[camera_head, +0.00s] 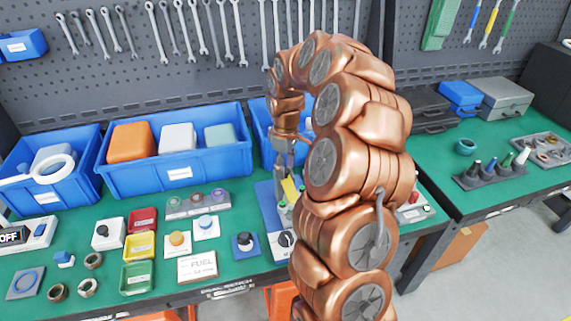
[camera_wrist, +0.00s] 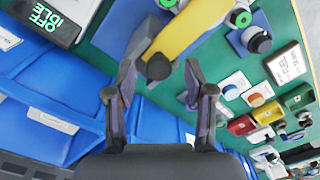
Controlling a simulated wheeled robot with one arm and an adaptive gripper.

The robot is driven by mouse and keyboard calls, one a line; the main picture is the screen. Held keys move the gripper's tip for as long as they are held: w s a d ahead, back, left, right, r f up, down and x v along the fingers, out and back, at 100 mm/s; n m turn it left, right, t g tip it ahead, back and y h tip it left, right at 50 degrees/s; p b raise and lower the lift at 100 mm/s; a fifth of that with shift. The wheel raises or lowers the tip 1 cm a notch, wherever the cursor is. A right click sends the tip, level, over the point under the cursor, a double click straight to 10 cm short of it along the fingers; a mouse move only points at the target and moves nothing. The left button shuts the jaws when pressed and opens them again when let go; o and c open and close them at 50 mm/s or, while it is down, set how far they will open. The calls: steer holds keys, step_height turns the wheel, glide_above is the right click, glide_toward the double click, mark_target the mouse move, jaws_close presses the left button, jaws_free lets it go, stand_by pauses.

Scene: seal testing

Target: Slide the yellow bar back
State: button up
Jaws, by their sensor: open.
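The yellow bar (camera_wrist: 190,27) crosses the upper middle of the wrist view at a slant, above a blue plate (camera_wrist: 130,35). A dark round knob (camera_wrist: 158,67) is at its near end. My gripper (camera_wrist: 160,76) is open, with one finger on each side of the knob in the picture. I cannot tell whether the fingers touch it or are level with it. In the head view the yellow bar (camera_head: 290,189) shows as a small piece just below my gripper (camera_head: 284,158). My copper arm hides much of the area to its right.
Blue bins (camera_head: 178,172) stand behind on the green bench. Several small blocks and knobs, a FUEL card (camera_head: 197,267) and a blue-based knob (camera_head: 245,244) lie left of the plate. Green-topped posts (camera_wrist: 241,18) stand beside the bar. Wrenches hang on the pegboard behind.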

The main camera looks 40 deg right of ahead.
steer(key=shift+f, duration=0.25)
steer(key=shift+c, duration=0.5)
jaws_close()
